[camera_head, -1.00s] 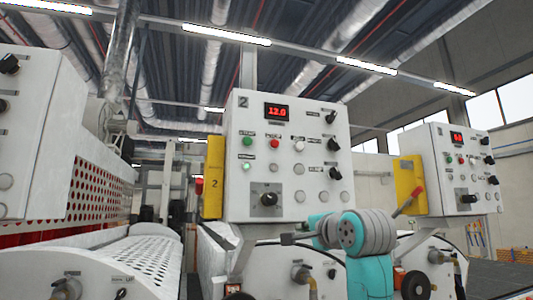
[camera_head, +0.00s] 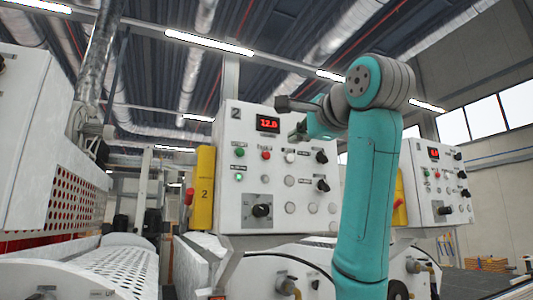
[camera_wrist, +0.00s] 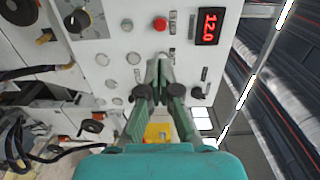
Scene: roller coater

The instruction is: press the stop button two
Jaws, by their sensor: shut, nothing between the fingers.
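The control panel marked 2 (camera_head: 228,190) is a white upright box with a red 12.0 display (camera_head: 268,123). Its red button (camera_head: 266,156) sits below the display, between a green button (camera_head: 239,152) and a white button (camera_head: 290,158). In the wrist view, the panel appears turned sideways, with the red button (camera_wrist: 160,23) above my fingertips in the picture. My gripper (camera_wrist: 158,60) is shut and empty in front of the panel face, apart from the red button. Whether the fingertips touch the panel cannot be told. In the head view, my gripper (camera_head: 298,133) shows at the display's right.
Black knobs (camera_head: 322,157) line the panel's right side, near my arm. A large selector knob (camera_head: 262,210) is below. A second, similar panel (camera_head: 425,190) is to the right, partly behind my arm.

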